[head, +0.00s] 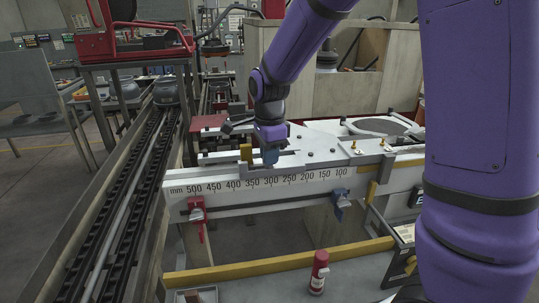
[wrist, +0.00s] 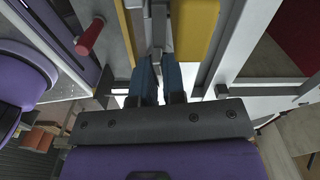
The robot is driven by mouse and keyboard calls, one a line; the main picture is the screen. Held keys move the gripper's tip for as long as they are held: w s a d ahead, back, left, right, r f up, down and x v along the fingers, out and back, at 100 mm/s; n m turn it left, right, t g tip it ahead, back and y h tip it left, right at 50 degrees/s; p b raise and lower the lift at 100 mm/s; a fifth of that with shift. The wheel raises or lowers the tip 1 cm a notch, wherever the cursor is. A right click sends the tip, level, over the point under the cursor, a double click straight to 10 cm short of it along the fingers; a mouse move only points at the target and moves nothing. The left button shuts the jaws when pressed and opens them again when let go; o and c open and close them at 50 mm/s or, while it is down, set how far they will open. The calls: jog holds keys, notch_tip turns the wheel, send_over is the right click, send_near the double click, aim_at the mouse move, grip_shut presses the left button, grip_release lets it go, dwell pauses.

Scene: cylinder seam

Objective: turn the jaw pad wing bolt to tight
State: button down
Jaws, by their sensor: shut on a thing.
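My gripper (head: 270,156) is lowered onto the top of the long white machine beam, just right of a yellow block (head: 246,153). In the wrist view my gripper (wrist: 159,68) has its two blue fingers close together, with a narrow grey metal piece (wrist: 159,38) between and beyond their tips. I take this piece to be the jaw pad wing bolt; the fingers hide most of it, so its wings and how far it is turned cannot be told. The yellow block (wrist: 196,30) stands right beside it in the wrist view.
The beam carries a millimetre scale (head: 270,183). A red clamp (head: 196,215) and a blue clamp (head: 340,203) hang on its front. A chain conveyor (head: 140,185) runs at left.

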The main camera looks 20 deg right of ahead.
jog(key=shift+w, duration=0.1)
jog(key=c, duration=1.2)
grip_release()
jog(key=shift+r, duration=0.1)
notch_tip(320, 180, up, 11)
jog(key=s+d+r+n+t, duration=0.2)
jog(key=s+d+n, duration=0.1)
jog(key=s+n, duration=0.6)
jog(key=s+d+r+n+t, duration=0.2)
jog(key=s+n, duration=0.7)
jog(key=s, duration=0.7)
jog(key=shift+d+t, duration=0.6)
jog(key=shift+d, duration=0.3)
